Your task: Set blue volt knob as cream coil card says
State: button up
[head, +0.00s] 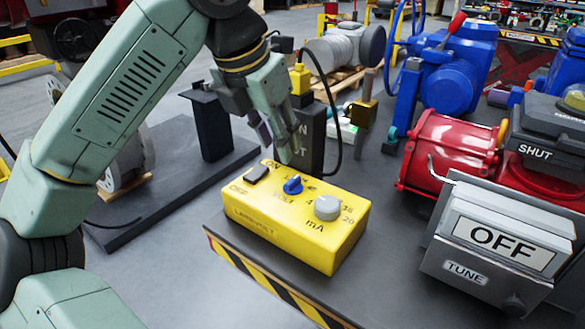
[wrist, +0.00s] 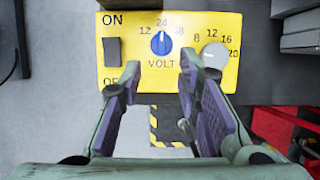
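The blue VOLT knob (head: 293,185) sits on top of the yellow box (head: 262,222). In the wrist view the knob (wrist: 161,43) has a white mark that points up toward 24, with 12 printed to its left and another number, hard to read, to its right. My gripper (wrist: 159,68) is open and empty, its purple-padded fingers spread on either side below the knob and apart from it. In the head view my gripper (head: 281,150) hangs just behind and above the box. I cannot make out a cream coil card in either view.
A grey mA knob (head: 327,207) and a black ON/OFF switch (head: 256,174) share the box top. A dark post (head: 304,140) with partly hidden lettering stands behind. A sign reading OFF (head: 503,244), a red cylinder (head: 445,155) and blue machinery (head: 445,75) stand to the right.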

aim_at(293, 180)
jog(key=p+x, duration=0.1)
jog(key=x, duration=0.9)
jog(key=shift+r, duration=0.1)
jog(key=shift+c, duration=0.3)
grip_shut()
jog(key=shift+s, duration=0.1)
